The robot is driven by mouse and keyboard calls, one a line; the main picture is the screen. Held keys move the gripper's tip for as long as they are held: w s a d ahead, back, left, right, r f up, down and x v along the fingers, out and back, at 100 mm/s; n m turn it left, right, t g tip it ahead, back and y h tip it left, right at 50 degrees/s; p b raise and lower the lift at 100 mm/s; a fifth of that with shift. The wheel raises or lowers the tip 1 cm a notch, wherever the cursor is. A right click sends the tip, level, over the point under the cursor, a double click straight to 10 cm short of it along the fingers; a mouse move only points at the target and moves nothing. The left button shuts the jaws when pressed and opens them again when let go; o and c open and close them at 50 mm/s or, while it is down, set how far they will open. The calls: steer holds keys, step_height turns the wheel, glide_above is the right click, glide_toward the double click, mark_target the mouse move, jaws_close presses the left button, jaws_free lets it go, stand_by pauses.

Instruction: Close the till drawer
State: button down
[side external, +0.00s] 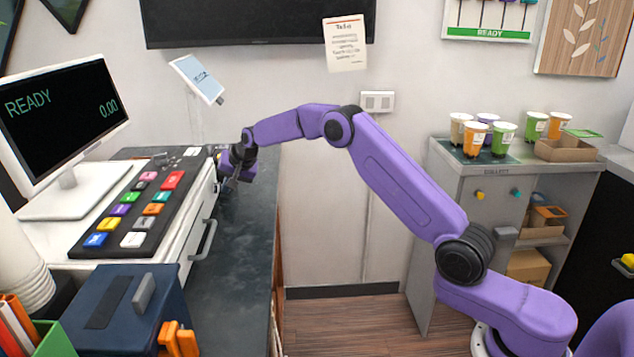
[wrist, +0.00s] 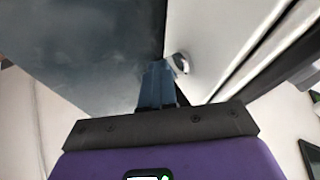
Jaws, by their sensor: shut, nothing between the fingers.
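The till drawer (side external: 203,220) is the white front with a grey bar handle (side external: 204,240), below the colored keypad at the left in the side view. How far it stands out from the till body cannot be told. My gripper (side external: 231,184) is low over the dark counter, beside the far end of the white front. In the wrist view my gripper's fingers (wrist: 158,68) are together and empty. The white front (wrist: 225,45) runs along their right side, with a rounded metal piece (wrist: 180,63) just past the tips. Whether the fingers touch the front is unclear.
The keypad (side external: 140,200) and a READY display (side external: 65,115) sit at the left. A dark blue box (side external: 125,305) stands at the near end of the drawer front. A small tablet (side external: 197,79) stands behind. The dark counter (side external: 235,270) is clear in front of the drawer.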

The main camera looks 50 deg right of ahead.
steer(key=shift+w+a+r, duration=0.15)
steer(key=shift+a, duration=0.35)
steer(key=s+d, duration=0.3)
steer(key=shift+s+d+r, duration=0.25)
steer(key=shift+d, duration=0.05)
steer(key=a+v, duration=0.1)
steer(key=v, duration=0.8)
steer(key=s+a+n+g+y, duration=0.1)
steer(key=s+a+n+g, duration=0.1)
steer(key=s+a+n, duration=0.65)
steer(key=s+a+n+g+y, duration=0.15)
steer(key=s+a, duration=0.35)
steer(key=s, duration=0.8)
steer(key=s+d+f+n+g+h, duration=0.1)
steer(key=s+d+n, duration=0.1)
steer(key=s, duration=0.7)
steer(key=s+d+f+n+g+h, duration=0.1)
steer(key=s+n, duration=0.4)
steer(key=s, duration=0.5)
steer(key=s+d+f+n+g+h, duration=0.1)
steer(key=s+d+f+n, duration=0.1)
steer(key=s, duration=0.8)
steer(key=d+n, duration=0.1)
steer(key=d, duration=0.1)
steer(key=shift+d+f+g, duration=0.35)
steer(key=shift+d+f, duration=0.05)
